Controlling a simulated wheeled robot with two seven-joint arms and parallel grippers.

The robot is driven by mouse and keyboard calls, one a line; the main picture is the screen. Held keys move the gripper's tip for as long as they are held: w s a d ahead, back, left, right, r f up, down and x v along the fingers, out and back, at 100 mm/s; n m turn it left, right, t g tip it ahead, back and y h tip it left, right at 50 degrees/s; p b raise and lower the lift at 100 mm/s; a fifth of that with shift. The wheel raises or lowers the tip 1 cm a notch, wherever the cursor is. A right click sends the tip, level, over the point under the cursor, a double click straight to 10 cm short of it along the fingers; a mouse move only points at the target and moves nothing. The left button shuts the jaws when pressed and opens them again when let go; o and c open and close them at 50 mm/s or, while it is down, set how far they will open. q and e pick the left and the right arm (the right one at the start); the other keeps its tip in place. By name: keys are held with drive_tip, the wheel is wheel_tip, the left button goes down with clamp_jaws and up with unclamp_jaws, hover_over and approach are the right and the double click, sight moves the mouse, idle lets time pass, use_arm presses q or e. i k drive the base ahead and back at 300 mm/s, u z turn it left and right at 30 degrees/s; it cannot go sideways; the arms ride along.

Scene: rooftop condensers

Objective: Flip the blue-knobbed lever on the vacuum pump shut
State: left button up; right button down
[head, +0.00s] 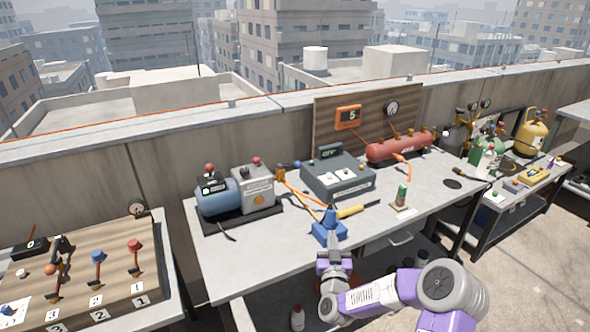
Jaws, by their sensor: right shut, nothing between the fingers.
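The vacuum pump (217,198) appears to be the blue cylinder with a grey box (258,190) on a black base, at the left of the middle bench. A small lever with a blue end (291,165) stands out to the right from an orange-yellow fitting beside the box. Its exact position is too small to tell. My right gripper (332,256) is shut and empty over the bench's front edge, just in front of a blue block-like stand (327,232). It is apart from the lever, nearer to me and lower right. My left gripper is not in view.
A grey control box (338,180) stands right of the pump, with orange hoses between. A red tank (398,148) is farther right. A lever board (85,285) with blue and red knobs is on the left bench.

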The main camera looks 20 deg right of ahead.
sight(297, 164)
drive_tip(key=i, duration=0.85)
